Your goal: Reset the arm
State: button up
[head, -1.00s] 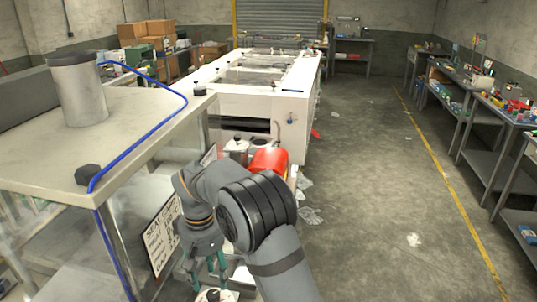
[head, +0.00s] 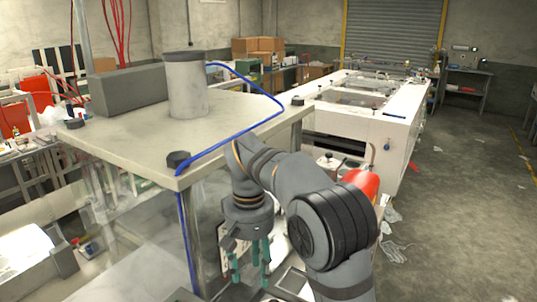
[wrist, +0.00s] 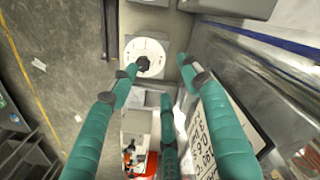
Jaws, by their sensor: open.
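My gripper (head: 258,272) hangs downward at the end of my grey arm, beside the near right corner of a metal-topped cabinet. Its teal fingers are apart with nothing between them. In the wrist view my gripper (wrist: 163,84) shows three spread fingers. Beyond the fingertips there is a white round part with a black knob (wrist: 143,63), apart from them. A white sign with black lettering (wrist: 213,126) is close behind the right finger. In the head view the gripper partly hides the sign.
The cabinet top (head: 130,125) carries a grey cylinder (head: 187,88) and a blue cable (head: 235,133). A red object (head: 364,186) and a lidded pot (head: 328,165) are just behind my arm. A long white machine (head: 385,123) stands beyond. Floor (head: 470,190) at the right is mostly open.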

jog(key=m+b, duration=0.1)
send_over(274, 300)
jog(key=s, duration=0.1)
jog(key=f, duration=0.2)
notch_tip(274, 300, down, 11)
jog(key=shift+f, duration=0.1)
